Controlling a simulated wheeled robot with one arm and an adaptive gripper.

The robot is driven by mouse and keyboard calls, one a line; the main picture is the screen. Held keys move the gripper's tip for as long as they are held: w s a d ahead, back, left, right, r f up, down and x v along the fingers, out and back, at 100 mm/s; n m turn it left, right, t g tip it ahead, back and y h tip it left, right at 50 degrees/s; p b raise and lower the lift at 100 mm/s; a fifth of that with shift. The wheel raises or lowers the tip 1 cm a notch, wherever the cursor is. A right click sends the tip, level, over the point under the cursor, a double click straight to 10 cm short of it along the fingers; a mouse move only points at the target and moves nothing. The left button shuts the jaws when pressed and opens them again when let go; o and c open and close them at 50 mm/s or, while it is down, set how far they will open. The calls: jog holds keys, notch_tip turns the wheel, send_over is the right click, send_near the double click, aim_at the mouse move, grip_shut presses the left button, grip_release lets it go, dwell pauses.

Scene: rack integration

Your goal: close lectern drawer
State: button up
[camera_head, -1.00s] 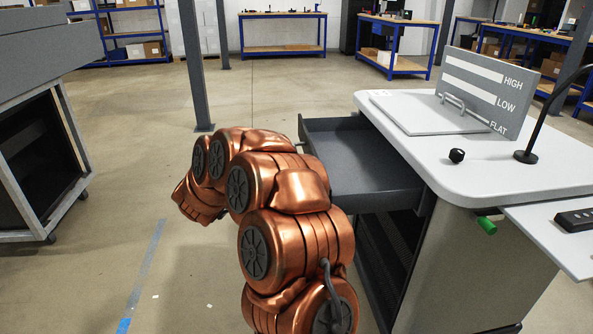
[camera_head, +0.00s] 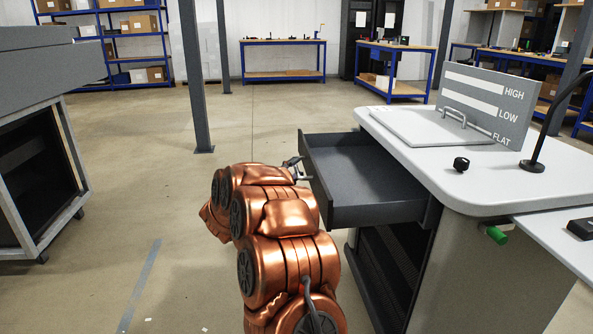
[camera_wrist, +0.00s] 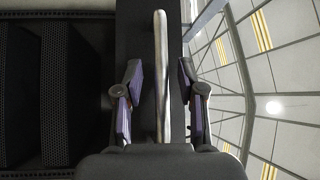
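The dark grey lectern drawer (camera_head: 372,212) is pulled out to the left from under the white lectern top (camera_head: 470,180). It is empty. My gripper (camera_head: 298,168) is at the drawer's outer front face, mostly hidden behind my copper arm in the head view. In the wrist view, the drawer front (camera_wrist: 135,40) is a dark panel with a metal bar handle (camera_wrist: 161,70). My gripper (camera_wrist: 160,100) is open, with one finger on each side of the handle. Gaps show between the fingers and the handle.
A hinged board marked HIGH, LOW and FLAT (camera_head: 487,100), a black knob (camera_head: 461,164) and a gooseneck stem (camera_head: 545,125) are on the lectern. A grey cabinet (camera_head: 40,170) stands at left and a post (camera_head: 195,80) behind. The floor between is clear.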

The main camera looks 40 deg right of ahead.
jog(key=shift+d+r, duration=0.15)
jog(key=shift+d, duration=0.45)
jog(key=shift+c, duration=0.2)
grip_shut()
